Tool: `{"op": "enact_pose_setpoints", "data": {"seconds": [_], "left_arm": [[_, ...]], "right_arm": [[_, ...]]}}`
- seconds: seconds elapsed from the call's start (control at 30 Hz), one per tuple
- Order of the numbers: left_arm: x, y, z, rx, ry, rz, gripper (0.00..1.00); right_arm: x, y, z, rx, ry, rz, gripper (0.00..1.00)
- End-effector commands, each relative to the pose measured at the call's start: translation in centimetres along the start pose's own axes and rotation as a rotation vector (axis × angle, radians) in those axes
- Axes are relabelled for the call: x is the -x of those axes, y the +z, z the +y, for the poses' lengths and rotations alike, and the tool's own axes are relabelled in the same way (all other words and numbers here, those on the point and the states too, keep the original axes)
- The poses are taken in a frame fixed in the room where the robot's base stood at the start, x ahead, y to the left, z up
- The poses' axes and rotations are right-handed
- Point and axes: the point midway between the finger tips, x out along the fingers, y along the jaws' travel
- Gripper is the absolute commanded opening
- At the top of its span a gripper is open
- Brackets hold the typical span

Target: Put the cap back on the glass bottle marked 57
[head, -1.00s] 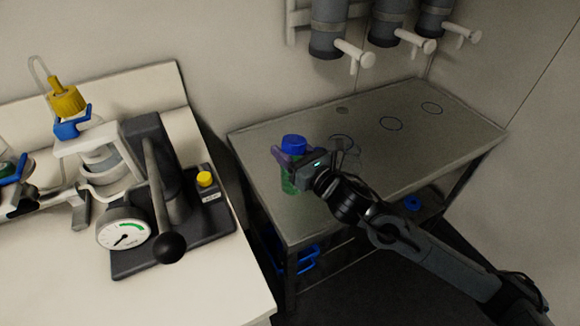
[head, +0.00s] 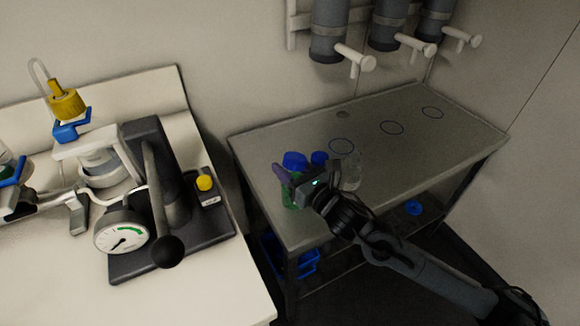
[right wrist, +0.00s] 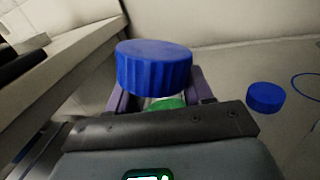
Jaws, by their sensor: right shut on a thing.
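My right gripper (head: 284,178) is shut on a blue-capped bottle with green contents (head: 289,196), at the near left of the grey table. In the right wrist view the fingers sit just below its ribbed blue cap (right wrist: 155,68), with green between them. A loose blue cap (head: 319,158) lies on the table to the right of that bottle; it also shows in the right wrist view (right wrist: 265,97). A clear glass bottle (head: 353,172) stands right of the gripper, partly hidden by my arm. I cannot read any number on either bottle. My left gripper is not in view.
The grey table (head: 260,146) has blue rings drawn on it, with clear room at the back and right. A blue crate (head: 305,265) is underneath. On the left, a white bench (head: 60,275) carries a gauge (head: 121,232) and lever apparatus. Grey cylinders (head: 328,30) hang above.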

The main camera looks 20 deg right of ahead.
Motion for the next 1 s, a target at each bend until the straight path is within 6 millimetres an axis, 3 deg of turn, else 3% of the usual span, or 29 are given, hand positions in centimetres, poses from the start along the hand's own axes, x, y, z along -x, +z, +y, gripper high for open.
{"op": "enact_pose_setpoints", "data": {"seconds": [0.23, 0.27, 0.4, 0.77, 1.0], "left_arm": [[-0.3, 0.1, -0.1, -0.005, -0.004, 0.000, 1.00], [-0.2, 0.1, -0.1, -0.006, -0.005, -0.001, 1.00], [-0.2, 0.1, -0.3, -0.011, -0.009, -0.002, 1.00], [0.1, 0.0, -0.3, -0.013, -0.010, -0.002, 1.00], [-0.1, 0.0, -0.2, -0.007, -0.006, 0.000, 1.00]], "right_arm": [[0.0, -0.1, 0.0, 0.000, 0.000, -0.005, 0.00], [0.0, -0.1, 0.0, 0.000, 0.000, -0.001, 0.55], [0.0, -0.1, 0.0, 0.000, 0.000, 0.000, 0.77], [0.0, 0.2, 0.0, 0.000, 0.000, -0.001, 0.77], [2.6, 0.0, -0.1, 0.003, 0.000, 0.001, 0.77]]}}
